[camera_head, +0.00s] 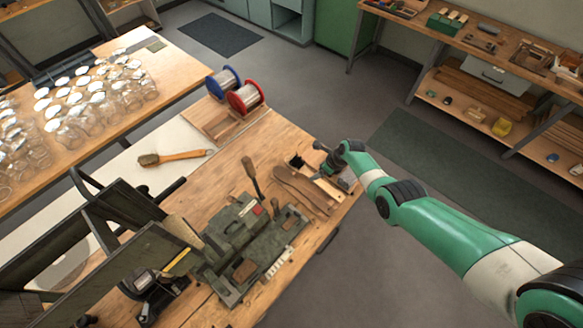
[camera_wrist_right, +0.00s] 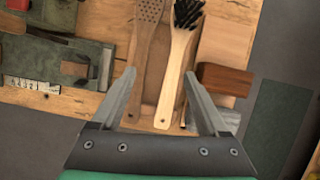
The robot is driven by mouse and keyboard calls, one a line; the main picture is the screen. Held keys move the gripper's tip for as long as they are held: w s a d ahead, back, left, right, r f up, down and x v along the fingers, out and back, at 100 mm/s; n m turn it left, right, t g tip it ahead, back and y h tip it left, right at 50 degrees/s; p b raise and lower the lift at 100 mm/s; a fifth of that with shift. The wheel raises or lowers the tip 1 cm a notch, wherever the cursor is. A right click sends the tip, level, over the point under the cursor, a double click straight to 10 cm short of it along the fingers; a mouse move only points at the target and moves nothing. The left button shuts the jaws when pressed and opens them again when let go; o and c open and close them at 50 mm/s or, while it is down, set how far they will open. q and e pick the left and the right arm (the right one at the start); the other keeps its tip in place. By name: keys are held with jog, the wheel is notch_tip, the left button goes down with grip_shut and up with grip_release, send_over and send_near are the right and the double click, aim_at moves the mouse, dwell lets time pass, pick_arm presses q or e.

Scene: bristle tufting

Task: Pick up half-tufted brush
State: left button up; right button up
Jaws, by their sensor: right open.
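The half-tufted brush (camera_wrist_right: 176,70) lies on the wooden bench in the right wrist view. It has a pale wooden handle and dark bristles on its head, which is cut off by the top edge. My right gripper (camera_wrist_right: 159,72) is open above it, with the handle between the fingers in the picture and nothing held. In the head view the right gripper (camera_head: 326,166) is over the right edge of the bench, near dark bristles (camera_head: 296,161); the arm partly hides the area. My left gripper is not in view.
A darker perforated paddle (camera_wrist_right: 146,50) lies close left of the brush. A reddish-brown block (camera_wrist_right: 224,78) sits to its right. A green-grey machine (camera_head: 238,232) stands on the bench. Another brush (camera_head: 175,156) lies on a pale surface, near wire spools (camera_head: 245,97).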

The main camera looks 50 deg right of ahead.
jog(key=s+d+f+m, duration=0.1)
jog(key=s+d+f, duration=0.2)
jog(key=s, duration=0.1)
jog(key=b, duration=0.9)
send_over(323, 183)
notch_tip(323, 183, down, 5)
jog(key=shift+f, duration=0.2)
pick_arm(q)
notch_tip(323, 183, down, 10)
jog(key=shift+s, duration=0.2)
pick_arm(e)
jog(key=shift+r, duration=0.1)
jog(key=b+x, duration=0.5)
jog(key=b, duration=0.1)
jog(key=shift+w+a+b, duration=0.15)
jog(key=shift+w+b, duration=0.05)
jog(key=shift+b, duration=0.15)
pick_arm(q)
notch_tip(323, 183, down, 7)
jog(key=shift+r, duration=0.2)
pick_arm(e)
grip_shut()
